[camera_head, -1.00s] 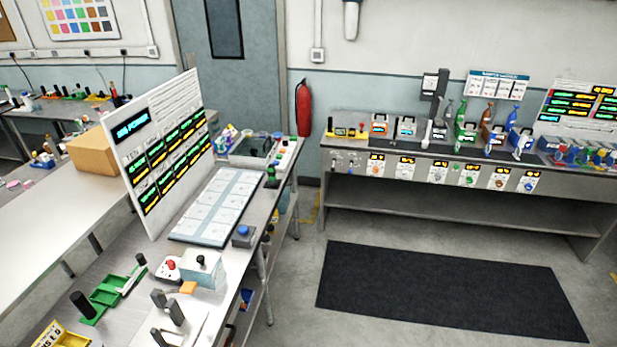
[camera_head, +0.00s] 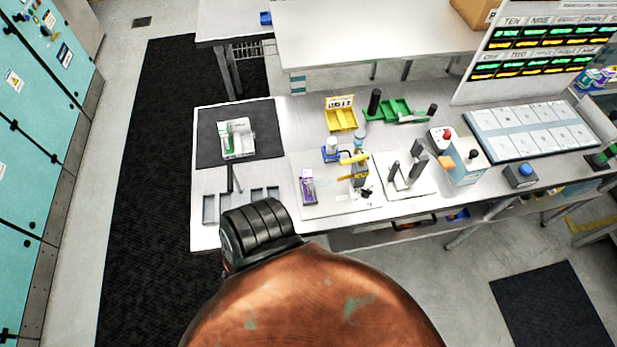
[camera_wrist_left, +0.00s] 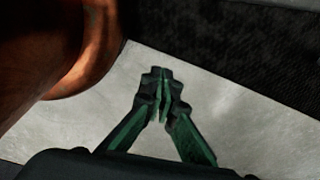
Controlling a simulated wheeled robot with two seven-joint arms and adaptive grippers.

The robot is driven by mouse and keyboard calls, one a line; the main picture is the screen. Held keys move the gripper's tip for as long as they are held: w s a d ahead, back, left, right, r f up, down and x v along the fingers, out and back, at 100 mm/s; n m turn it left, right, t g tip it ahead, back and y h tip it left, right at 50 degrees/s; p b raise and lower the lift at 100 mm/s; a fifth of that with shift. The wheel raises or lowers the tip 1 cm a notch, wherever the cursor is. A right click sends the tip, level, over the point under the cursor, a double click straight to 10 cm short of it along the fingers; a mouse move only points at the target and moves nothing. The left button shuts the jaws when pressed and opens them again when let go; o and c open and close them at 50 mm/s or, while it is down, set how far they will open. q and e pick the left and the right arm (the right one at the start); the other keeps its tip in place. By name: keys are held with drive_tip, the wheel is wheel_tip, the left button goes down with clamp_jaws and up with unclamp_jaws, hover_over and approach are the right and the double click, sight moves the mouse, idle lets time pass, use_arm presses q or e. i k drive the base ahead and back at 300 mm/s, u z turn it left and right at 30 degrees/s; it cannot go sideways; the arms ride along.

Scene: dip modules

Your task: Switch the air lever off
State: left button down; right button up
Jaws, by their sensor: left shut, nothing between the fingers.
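My left gripper (camera_wrist_left: 162,82) shows in the left wrist view, shut and empty, with bare grey floor behind it. It touches nothing visible there. Its fingers do not show in the head view. My right gripper is in neither view. No part is readably marked as the air lever. In the head view, a fixture with a yellow handle (camera_head: 354,159) stands on a white plate (camera_head: 342,208) at the middle of the bench. I cannot tell which is the air lever.
The metal bench (camera_head: 285,116) runs across the view. Teal cabinets (camera_head: 25,190) stand at left. My arm hides the lower middle.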

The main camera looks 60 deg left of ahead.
sight(361, 158)
drive_tip(key=u, duration=2.2)
